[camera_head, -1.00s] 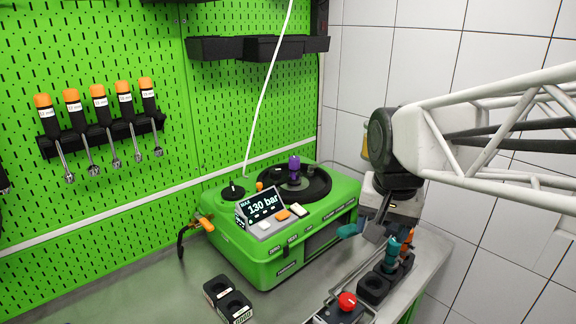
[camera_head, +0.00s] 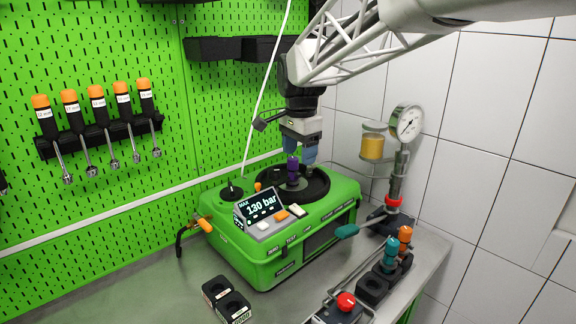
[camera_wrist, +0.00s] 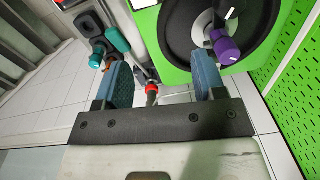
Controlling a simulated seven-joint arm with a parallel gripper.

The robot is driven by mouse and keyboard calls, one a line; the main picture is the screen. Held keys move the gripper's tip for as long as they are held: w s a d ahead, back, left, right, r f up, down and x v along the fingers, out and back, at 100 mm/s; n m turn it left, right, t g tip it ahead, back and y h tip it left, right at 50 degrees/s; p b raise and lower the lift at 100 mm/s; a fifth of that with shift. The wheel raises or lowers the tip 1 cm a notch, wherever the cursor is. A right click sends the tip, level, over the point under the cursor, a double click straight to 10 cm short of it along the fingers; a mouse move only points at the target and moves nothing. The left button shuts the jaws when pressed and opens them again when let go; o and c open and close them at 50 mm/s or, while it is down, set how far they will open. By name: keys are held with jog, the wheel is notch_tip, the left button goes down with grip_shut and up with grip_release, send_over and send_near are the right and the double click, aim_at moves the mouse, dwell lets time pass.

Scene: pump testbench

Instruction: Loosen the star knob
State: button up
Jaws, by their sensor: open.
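The green pump unit (camera_head: 300,240) stands on the bench. An upright purple piece (camera_head: 292,168) is on its black round disc (camera_head: 318,186). A small black knob (camera_head: 232,190) sits on the unit's top left; I cannot tell for certain which part is the star knob. My gripper (camera_head: 301,153) is open, pointing down, above the disc close to the purple piece. In the wrist view the blue fingers (camera_wrist: 163,82) are apart with nothing held. The purple piece (camera_wrist: 226,48) shows just beyond the right finger, not between the fingers; contact cannot be told.
A pressure gauge (camera_head: 407,122) on a stand is right of the unit, beside a yellow-filled jar (camera_head: 372,143). Teal and orange fittings (camera_head: 391,250) stand in black holders in front. A white cable (camera_head: 262,95) hangs down behind the unit. Black shelves (camera_head: 215,48) are above.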

jog(key=m, duration=0.2)
send_over(273, 171)
jog(key=shift+w+f, duration=0.1)
jog(key=shift+f, duration=0.4)
jog(key=shift+f, duration=0.1)
jog(key=shift+f, duration=3.8)
jog(key=c, duration=0.9)
